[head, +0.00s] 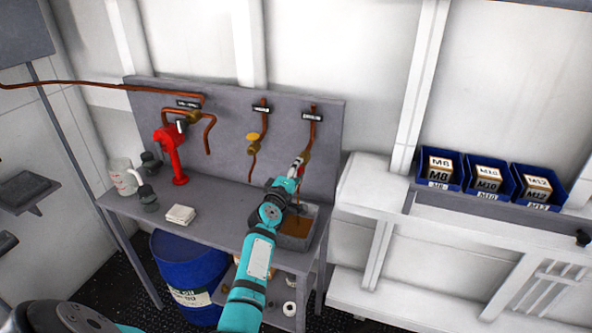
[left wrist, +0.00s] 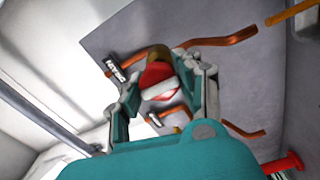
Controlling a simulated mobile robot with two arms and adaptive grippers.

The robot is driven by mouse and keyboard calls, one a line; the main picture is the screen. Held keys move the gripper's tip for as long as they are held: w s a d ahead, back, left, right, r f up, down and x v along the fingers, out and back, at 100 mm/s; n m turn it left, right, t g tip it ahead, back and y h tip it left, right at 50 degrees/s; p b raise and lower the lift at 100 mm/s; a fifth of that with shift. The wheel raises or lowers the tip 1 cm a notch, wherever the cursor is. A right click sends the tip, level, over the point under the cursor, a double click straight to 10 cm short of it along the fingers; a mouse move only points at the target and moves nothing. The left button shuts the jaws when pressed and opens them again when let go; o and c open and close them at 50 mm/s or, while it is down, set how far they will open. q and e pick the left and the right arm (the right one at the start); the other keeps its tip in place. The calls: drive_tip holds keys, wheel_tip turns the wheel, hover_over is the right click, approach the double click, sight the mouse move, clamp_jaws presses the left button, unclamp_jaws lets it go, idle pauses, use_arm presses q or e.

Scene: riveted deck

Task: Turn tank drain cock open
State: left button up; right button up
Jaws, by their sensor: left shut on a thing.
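The tank drain cock (head: 305,158) is on a copper pipe at the right of the grey back panel, below a small dark label (head: 312,116). My left gripper (head: 298,163) is at this cock and partly hides it. In the left wrist view the cock's red handle (left wrist: 157,74) lies between the two fingers of my left gripper (left wrist: 163,82), which is shut on it. A pale piece crosses just below the red part. The exact angle of the handle is hard to tell. My right gripper is not in view.
A tray with brown content (head: 297,226) stands on the grey bench below the cock. A yellow cock (head: 253,137) is to the left, then a red hand pump (head: 172,157). A blue drum (head: 187,272) stands under the bench. Blue bins (head: 487,190) are at right.

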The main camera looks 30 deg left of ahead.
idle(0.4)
use_arm(q)
drive_tip(key=o, duration=1.2)
drive_tip(key=shift+s, duration=0.15)
drive_tip(key=v, duration=1.1)
drive_tip(key=shift+s+d, duration=0.2)
drive_tip(key=shift+s, duration=0.2)
